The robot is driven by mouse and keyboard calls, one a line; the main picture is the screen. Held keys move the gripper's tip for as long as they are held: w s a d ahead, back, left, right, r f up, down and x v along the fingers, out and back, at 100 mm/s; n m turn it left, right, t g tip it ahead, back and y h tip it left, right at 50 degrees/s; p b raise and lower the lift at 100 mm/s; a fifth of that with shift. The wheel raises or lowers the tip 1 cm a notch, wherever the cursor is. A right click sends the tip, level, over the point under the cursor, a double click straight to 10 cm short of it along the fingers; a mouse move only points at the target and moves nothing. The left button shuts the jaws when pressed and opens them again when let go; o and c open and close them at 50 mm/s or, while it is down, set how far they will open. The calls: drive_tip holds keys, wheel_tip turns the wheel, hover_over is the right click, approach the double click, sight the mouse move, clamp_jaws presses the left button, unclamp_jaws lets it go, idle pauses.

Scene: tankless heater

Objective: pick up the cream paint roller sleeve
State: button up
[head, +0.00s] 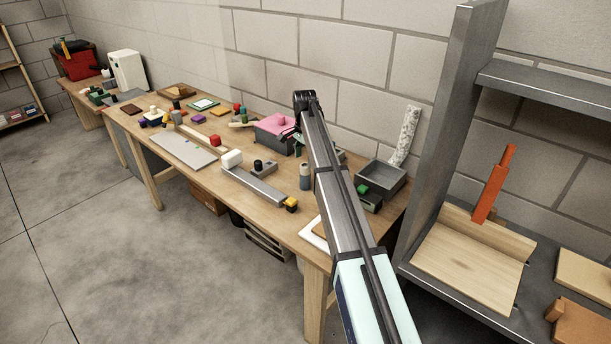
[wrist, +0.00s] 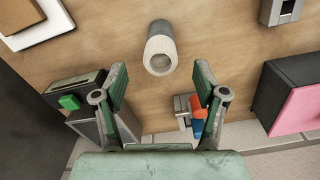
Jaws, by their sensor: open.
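The cream paint roller sleeve (wrist: 160,50) stands on the wooden workbench. In the wrist view its round, hollow end faces the camera, with a greyer far part behind it. In the head view it appears as a small upright cylinder (head: 305,176) just left of my arm. My gripper (wrist: 160,82) is open and empty in the wrist view, its two green fingers spread wide. The sleeve shows between and beyond the fingertips, apart from them. In the head view my gripper is mostly hidden behind my arm.
A dark grey tray (head: 382,184) with a green block (wrist: 70,102) lies to one side, a pink-topped box (wrist: 298,110) to the other. An orange and blue item (wrist: 197,115) sits nearer the block wall. A white board (wrist: 50,25) lies at the bench edge. Bare wood surrounds the sleeve.

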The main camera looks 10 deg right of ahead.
sight(305, 178)
drive_tip(key=shift+w+d+f+p, duration=0.1)
drive_tip(key=shift+f+p, duration=1.4)
drive_tip(key=shift+f, duration=3.55)
clamp_jaws()
